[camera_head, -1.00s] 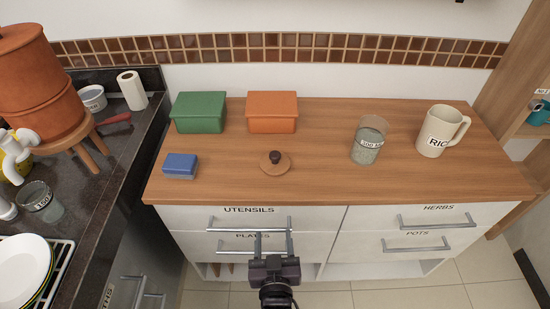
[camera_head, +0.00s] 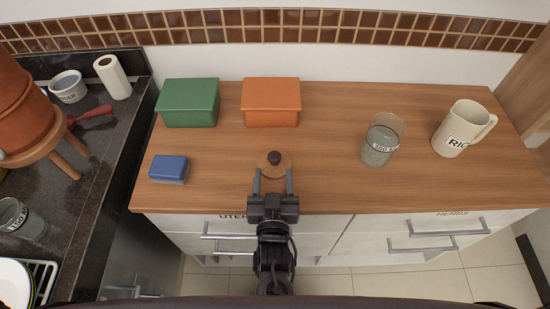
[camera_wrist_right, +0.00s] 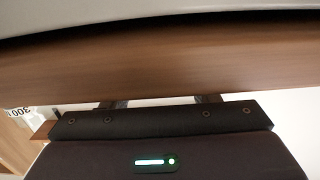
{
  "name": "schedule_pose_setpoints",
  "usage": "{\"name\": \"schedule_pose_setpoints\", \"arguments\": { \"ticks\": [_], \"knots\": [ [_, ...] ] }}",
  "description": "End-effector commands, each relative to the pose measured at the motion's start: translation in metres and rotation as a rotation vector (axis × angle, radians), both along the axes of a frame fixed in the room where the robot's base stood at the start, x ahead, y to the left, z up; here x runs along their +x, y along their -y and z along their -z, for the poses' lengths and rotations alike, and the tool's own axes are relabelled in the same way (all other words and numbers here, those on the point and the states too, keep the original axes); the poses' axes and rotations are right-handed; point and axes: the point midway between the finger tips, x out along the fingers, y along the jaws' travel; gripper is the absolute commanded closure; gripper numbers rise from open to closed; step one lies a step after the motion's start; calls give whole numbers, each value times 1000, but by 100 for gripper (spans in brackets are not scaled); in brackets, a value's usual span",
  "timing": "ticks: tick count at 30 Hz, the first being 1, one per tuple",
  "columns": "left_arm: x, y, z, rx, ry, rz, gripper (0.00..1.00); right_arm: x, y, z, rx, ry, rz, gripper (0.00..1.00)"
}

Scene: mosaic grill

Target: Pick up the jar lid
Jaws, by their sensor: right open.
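The jar lid (camera_head: 274,163) is a round wooden disc with a dark knob, lying on the wooden counter top (camera_head: 335,185) near its front edge. My right gripper (camera_head: 273,182) is open, its two fingers pointing at the lid from the front edge, one on each side of the lid's near part. I cannot tell whether the fingers touch it. In the right wrist view the fingers (camera_wrist_right: 160,101) show only as short stubs against a brown wooden surface, and the lid does not show. My left gripper is not in view.
Behind the lid stand a green box (camera_head: 189,102) and an orange box (camera_head: 271,102). A blue block (camera_head: 168,168) lies to the left. A glass jar (camera_head: 381,141) and a cream RICE jug (camera_head: 462,129) stand to the right. The counter around the lid is clear.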

Motion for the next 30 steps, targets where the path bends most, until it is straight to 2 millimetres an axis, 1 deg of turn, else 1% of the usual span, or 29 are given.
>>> {"name": "schedule_pose_setpoints", "arguments": {
  "ticks": [1,4,6,9,12,15,19,30],
  "knots": [
    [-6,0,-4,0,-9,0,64,7,1,-4,0,2,0,46],
    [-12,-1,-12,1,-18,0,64,21,3,-10,-2,4,1,46],
    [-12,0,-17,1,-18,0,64,32,5,-13,-1,3,2,46],
    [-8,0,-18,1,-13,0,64,45,4,-9,-2,1,0,46],
    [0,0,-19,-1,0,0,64,51,4,-8,0,1,-1,46],
    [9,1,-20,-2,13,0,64,52,4,-7,1,-1,-1,46],
    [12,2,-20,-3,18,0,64,52,5,-7,1,0,0,46],
    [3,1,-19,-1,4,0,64,52,5,-7,0,-1,0,93]
  ]
}}
